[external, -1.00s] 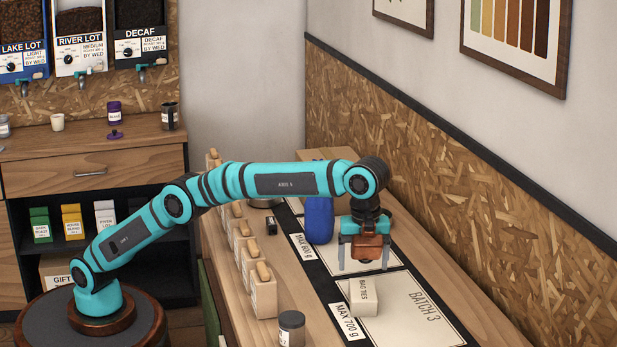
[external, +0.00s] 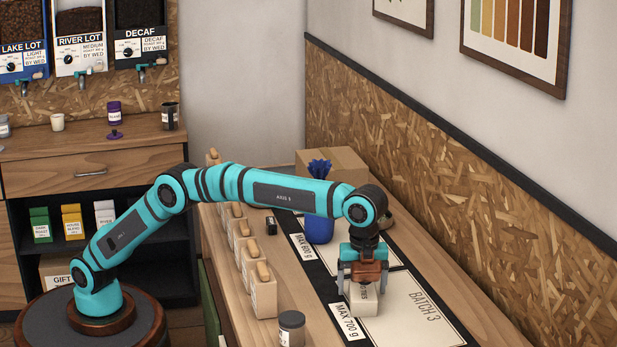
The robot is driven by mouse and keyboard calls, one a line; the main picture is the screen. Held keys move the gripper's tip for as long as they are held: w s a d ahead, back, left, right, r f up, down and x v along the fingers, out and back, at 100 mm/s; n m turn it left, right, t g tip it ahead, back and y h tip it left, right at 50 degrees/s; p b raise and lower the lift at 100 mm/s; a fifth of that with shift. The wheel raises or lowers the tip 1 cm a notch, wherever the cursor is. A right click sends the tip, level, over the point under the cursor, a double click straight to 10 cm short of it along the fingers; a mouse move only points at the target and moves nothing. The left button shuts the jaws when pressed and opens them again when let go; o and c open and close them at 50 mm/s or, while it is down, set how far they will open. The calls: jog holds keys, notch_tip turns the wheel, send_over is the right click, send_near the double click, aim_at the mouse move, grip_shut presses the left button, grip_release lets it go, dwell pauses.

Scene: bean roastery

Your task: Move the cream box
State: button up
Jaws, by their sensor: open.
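The cream box (external: 364,306), labelled as bag ties, sits on the dark mat at the left edge of the pale BATCH 3 panel (external: 418,305). My gripper (external: 363,288) points down directly over it. Its fingers are open, one on each side of the box's upper part. The gripper body hides the box's back and part of its label. I cannot tell whether the fingers touch the box.
A blue tied bag (external: 319,222) stands behind my gripper, with a cardboard box (external: 332,164) farther back. Wooden-topped blocks (external: 263,292) line the left side. A grey jar (external: 291,328) stands at the front left. The BATCH 3 panel is mostly clear.

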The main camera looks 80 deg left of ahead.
jog(key=shift+f, duration=0.3)
jog(key=shift+c, duration=0.2)
jog(key=c, duration=1.1)
jog(key=shift+o, duration=0.2)
jog(key=shift+a, duration=10.05)
jog(key=o, duration=1.1)
jog(key=shift+r, duration=0.1)
